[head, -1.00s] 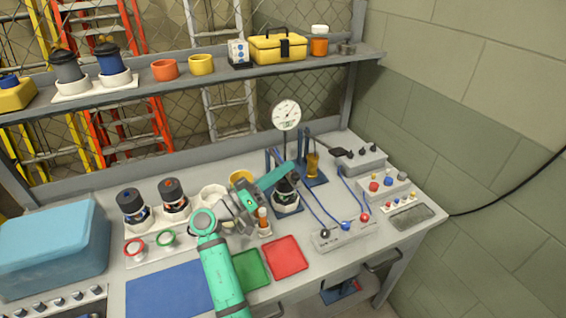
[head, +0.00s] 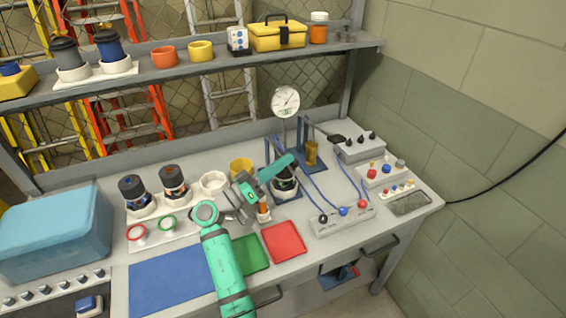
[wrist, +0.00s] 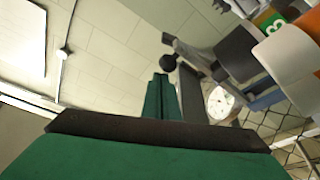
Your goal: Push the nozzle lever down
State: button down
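My gripper (head: 293,162) is green with dark parts and is over the front blue stand, above a dark and white cup-shaped piece (head: 285,186). In the wrist view its green fingers (wrist: 160,96) lie together, with nothing seen between them. A lever with a black round knob (wrist: 167,60) shows just beyond the fingertips in the wrist view; I cannot tell whether they touch. In the head view, a dark-ended lever (head: 336,140) sticks out right from the rear blue stand (head: 306,130). I cannot tell which lever is the nozzle lever. The gripper hides part of the front stand.
A round gauge (head: 285,101) rises behind the stands. A box with knobs and blue cables (head: 343,219) lies to the right. Coloured mats, including a red one (head: 284,243), lie in front. Cups and canisters (head: 133,196) stand left. A loaded shelf (head: 210,65) runs above.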

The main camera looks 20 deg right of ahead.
jog(key=s+a, duration=0.1)
jog(key=a, duration=0.8)
jog(key=shift+s+r, duration=0.15)
jog(key=shift+r, duration=0.2)
jog(key=shift+a, duration=0.15)
